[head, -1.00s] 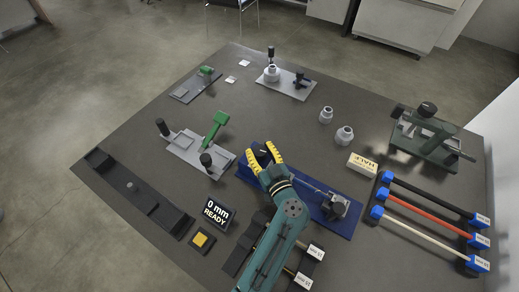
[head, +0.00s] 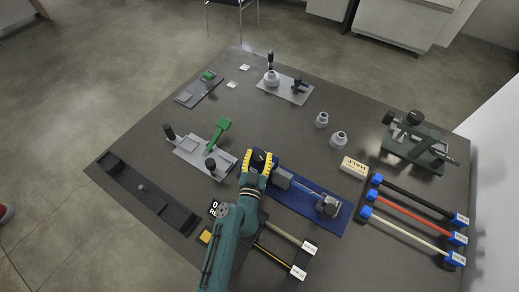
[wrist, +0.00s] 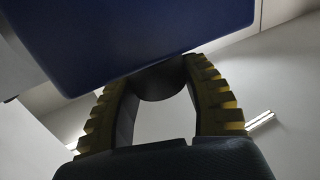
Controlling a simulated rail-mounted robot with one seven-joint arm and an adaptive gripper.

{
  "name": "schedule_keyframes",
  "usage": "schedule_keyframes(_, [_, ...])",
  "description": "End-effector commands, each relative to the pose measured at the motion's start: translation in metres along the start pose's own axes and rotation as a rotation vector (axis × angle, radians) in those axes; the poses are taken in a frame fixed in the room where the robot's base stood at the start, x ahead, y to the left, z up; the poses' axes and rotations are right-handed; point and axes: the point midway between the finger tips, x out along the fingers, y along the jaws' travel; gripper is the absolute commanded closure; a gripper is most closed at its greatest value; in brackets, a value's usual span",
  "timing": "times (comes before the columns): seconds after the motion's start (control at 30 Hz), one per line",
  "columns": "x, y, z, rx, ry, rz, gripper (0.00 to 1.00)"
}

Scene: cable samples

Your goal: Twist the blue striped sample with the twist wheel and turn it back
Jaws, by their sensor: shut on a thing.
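The twist fixture is a long blue base (head: 318,220) near the middle of the table. A thin pale sample (head: 307,189) runs along it between a grey block (head: 283,178) and a metal clamp (head: 328,206); its stripe is too small to make out. The dark twist wheel (head: 258,158) is at the fixture's left end, mostly hidden by my gripper. My gripper (head: 259,164) has its yellow fingers shut on the wheel's two sides. In the wrist view the dark wheel (wrist: 160,84) sits between the fingers, below a large blue surface (wrist: 130,35).
A label block (head: 354,167) and a rack of blue-ended samples (head: 412,217) are to the right.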

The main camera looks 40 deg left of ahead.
Motion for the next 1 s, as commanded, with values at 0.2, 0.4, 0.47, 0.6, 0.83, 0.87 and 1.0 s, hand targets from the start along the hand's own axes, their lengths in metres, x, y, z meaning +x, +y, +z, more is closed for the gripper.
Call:
schedule_keyframes(0.2, [0.0009, -0.0024, -0.0072, 0.001, -0.004, 0.134, 0.89])
schedule_keyframes(0.4, [0.0015, -0.0031, -0.0040, 0.001, -0.004, 0.299, 0.89])
schedule_keyframes(0.47, [0.0015, -0.0025, -0.0020, 0.001, -0.005, 0.347, 0.89])
schedule_keyframes(0.6, [0.0013, -0.0018, 0.0008, 0.001, -0.004, 0.444, 0.89])
schedule_keyframes(0.83, [0.0009, -0.0009, 0.0019, 0.002, -0.004, 0.548, 0.88])
schedule_keyframes(0.87, [0.0006, -0.0008, 0.0025, 0.002, -0.005, 0.556, 0.88])
schedule_keyframes(1.0, [0.0003, -0.0001, 0.0022, 0.001, -0.005, 0.584, 0.88])
